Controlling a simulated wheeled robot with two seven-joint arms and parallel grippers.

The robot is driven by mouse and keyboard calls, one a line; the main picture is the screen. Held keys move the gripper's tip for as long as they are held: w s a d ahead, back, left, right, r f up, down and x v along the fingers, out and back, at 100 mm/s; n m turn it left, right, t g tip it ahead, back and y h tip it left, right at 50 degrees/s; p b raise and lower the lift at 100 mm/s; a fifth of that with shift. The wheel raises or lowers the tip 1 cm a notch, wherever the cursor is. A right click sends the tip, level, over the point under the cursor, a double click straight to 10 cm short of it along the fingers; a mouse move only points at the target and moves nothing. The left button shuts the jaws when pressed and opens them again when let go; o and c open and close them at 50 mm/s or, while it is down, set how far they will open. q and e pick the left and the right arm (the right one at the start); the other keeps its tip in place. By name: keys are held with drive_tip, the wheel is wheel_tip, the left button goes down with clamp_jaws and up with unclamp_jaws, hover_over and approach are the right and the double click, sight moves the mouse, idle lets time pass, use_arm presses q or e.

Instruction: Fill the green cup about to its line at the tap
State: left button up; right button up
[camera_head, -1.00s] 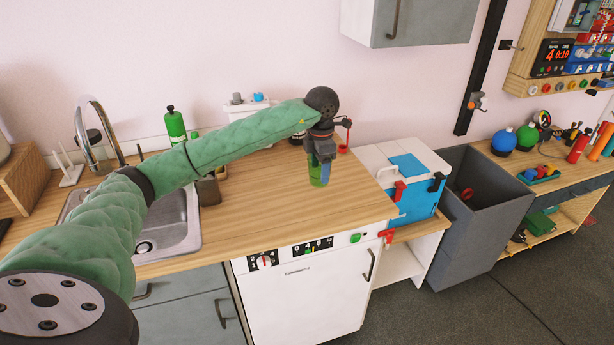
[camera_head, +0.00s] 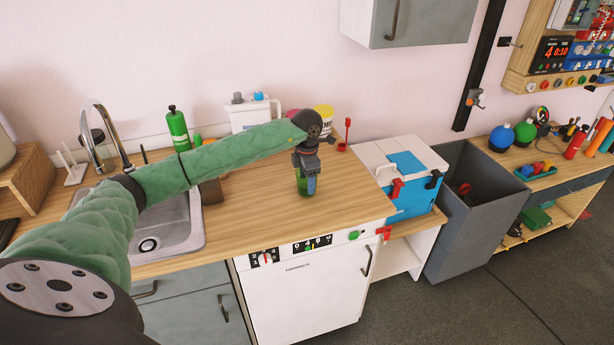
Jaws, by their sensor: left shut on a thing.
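My left gripper (camera_head: 307,178) is shut on the green cup (camera_head: 302,190), over the wooden counter. The fingers hide much of the cup, so its line and any water in it cannot be seen. I cannot tell whether the cup touches the counter. The tap (camera_head: 98,130) is a curved chrome spout at the left, above the steel sink (camera_head: 182,228). My left arm passes in front of part of the sink. The cup is well to the right of the tap. My right gripper is not in view.
A green bottle (camera_head: 177,128) stands behind my arm. A white container (camera_head: 252,115) and a yellow-lidded tub (camera_head: 323,119) stand by the wall. A blue and white box (camera_head: 408,180) and grey bin (camera_head: 478,210) are at the right. The counter's front right (camera_head: 340,215) is clear.

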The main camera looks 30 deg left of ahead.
use_arm(q)
drive_tip(key=shift+f, duration=0.1)
drive_tip(key=o, duration=1)
